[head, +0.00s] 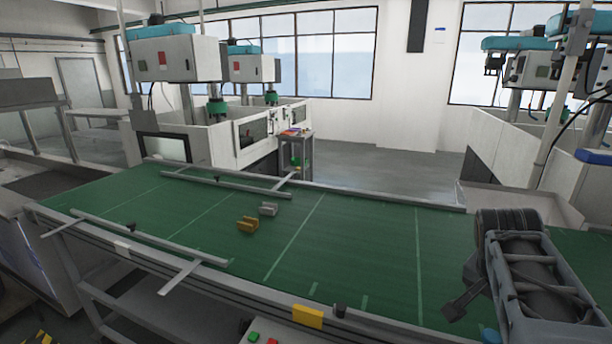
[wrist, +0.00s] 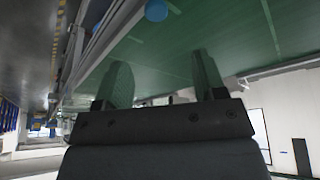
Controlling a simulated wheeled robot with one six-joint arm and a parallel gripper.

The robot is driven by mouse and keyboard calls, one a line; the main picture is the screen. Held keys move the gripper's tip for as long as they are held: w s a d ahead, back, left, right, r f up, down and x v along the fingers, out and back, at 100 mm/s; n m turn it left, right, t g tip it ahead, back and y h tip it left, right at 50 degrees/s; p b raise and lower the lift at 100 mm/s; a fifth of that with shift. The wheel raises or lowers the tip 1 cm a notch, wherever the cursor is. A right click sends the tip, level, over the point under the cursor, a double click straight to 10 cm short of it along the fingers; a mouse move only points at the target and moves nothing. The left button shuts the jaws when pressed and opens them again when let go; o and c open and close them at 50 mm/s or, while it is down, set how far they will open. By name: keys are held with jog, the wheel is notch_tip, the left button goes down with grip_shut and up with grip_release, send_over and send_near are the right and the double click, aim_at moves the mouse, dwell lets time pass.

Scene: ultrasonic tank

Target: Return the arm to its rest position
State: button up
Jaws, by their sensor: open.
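My arm (head: 535,275) shows at the right of the head view, above the right part of the green belt. In the head view its gripper end is mostly hidden by the arm, and I cannot make out the jaws clearly. In the wrist view my gripper (wrist: 163,80) has two fingers standing well apart, with nothing between them but the green surface beyond. It is open and empty.
A green conveyor belt (head: 370,250) runs across the view. A gold block (head: 247,225) and a grey block (head: 268,209) lie on it, well left of my arm. Metal guide rails (head: 150,238) edge its left part. A blue round thing (wrist: 156,10) shows in the wrist view.

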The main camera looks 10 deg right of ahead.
jog(key=a+f+n+y, duration=0.1)
jog(key=a+f+n, duration=0.2)
jog(key=a, duration=0.4)
jog(key=w+a+f+n+t+y, duration=0.1)
jog(key=a+f+n, duration=0.3)
jog(key=a, duration=0.3)
jog(key=a+f+n+t+y, duration=0.1)
jog(key=a+f+n+y, duration=0.1)
jog(key=a+f+n, duration=0.2)
jog(key=a+n, duration=0.2)
jog(key=a, duration=0.1)
jog(key=shift+w+f, duration=0.2)
jog(key=shift+w, duration=0.05)
dwell(0.3)
